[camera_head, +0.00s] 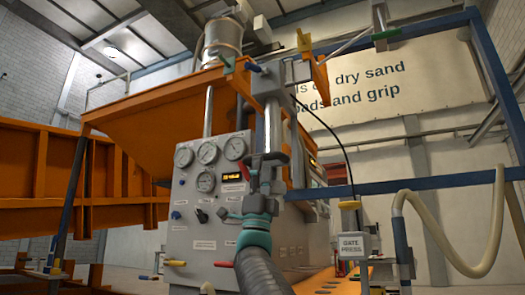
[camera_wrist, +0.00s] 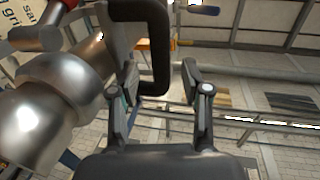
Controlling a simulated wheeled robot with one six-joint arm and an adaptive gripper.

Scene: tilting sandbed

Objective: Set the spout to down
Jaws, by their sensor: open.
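In the wrist view my gripper (camera_wrist: 162,75) is open, its two dark fingers well apart. A dark bent bar handle (camera_wrist: 160,45) comes down from the top of the picture and curves left near the left finger. I cannot tell whether it touches that finger. A shiny metal pipe elbow (camera_wrist: 40,125) fills the left side, with a red-ended part (camera_wrist: 65,5) above it. I cannot tell for sure which of these is the spout. In the head view my arm rises in front of the grey panel, and my gripper is hard to tell from the grey parts near its top.
The grey control panel (camera_head: 205,215) carries gauges and small knobs. The orange sandbed (camera_head: 60,170) is at left, and an orange hopper (camera_head: 165,105) stands above the panel. A blue frame (camera_head: 420,187), a gate press box (camera_head: 352,246) and a pale hose (camera_head: 497,215) are at right.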

